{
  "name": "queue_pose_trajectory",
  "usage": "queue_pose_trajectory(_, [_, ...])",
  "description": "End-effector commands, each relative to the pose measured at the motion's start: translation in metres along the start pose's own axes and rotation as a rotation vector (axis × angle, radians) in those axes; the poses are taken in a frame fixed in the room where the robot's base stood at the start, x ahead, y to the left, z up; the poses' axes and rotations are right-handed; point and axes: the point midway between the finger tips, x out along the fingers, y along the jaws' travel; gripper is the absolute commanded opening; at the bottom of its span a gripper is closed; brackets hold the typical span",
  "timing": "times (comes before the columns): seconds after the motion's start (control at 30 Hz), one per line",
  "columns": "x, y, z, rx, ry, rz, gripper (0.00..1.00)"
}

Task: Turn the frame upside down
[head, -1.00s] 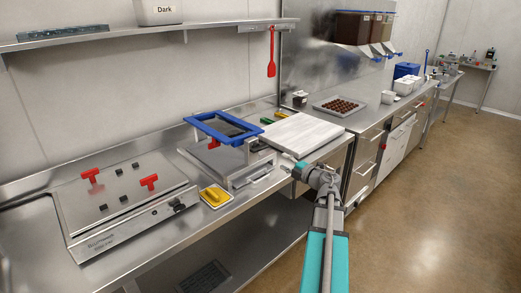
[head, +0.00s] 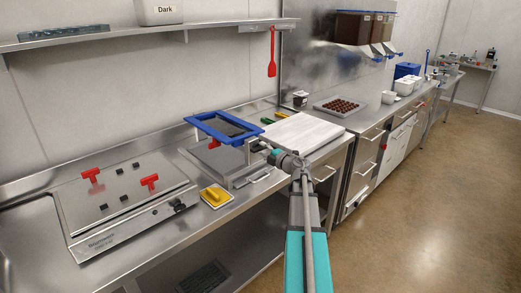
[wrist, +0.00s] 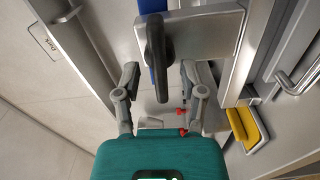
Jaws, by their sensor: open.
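The blue frame (head: 204,125) with a dark inside is held above a metal stand on the bench, slightly tilted. A metal upright (head: 251,155) carries its right end. In the wrist view a metal plate (wrist: 205,35) bears a black handle (wrist: 157,60), and part of the blue frame (wrist: 153,6) shows behind it. My gripper (wrist: 160,75) is open, with one finger on each side of the handle and a gap to both. In the head view my gripper (head: 272,154) is beside the stand's right end; its fingers are hard to make out.
A white board (head: 305,132) lies close to the right of my gripper. A yellow tool (head: 215,195) sits in front of the stand. A steel unit with red handles (head: 125,200) stands at left. A tray of chocolates (head: 340,107) is farther back. The floor at right is clear.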

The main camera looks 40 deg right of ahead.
Motion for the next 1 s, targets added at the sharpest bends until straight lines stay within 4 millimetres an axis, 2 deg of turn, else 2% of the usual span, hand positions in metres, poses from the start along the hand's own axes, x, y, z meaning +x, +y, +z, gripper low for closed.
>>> queue_pose_trajectory(0.03, [0.007,0.0,0.001,0.0,0.001,0.0,0.53])
queue_pose_trajectory(0.2, [0.016,0.0,0.001,0.0,-0.001,0.0,0.53])
queue_pose_trajectory(0.57, [0.018,0.0,0.001,0.0,-0.002,0.0,0.53])
queue_pose_trajectory(0.67, [0.018,0.0,0.001,0.0,-0.002,0.0,0.38])
queue_pose_trajectory(0.87, [0.018,0.0,0.001,0.0,-0.002,0.0,0.01])
queue_pose_trajectory(1.0, [0.018,0.0,0.001,0.0,-0.003,0.0,0.0])
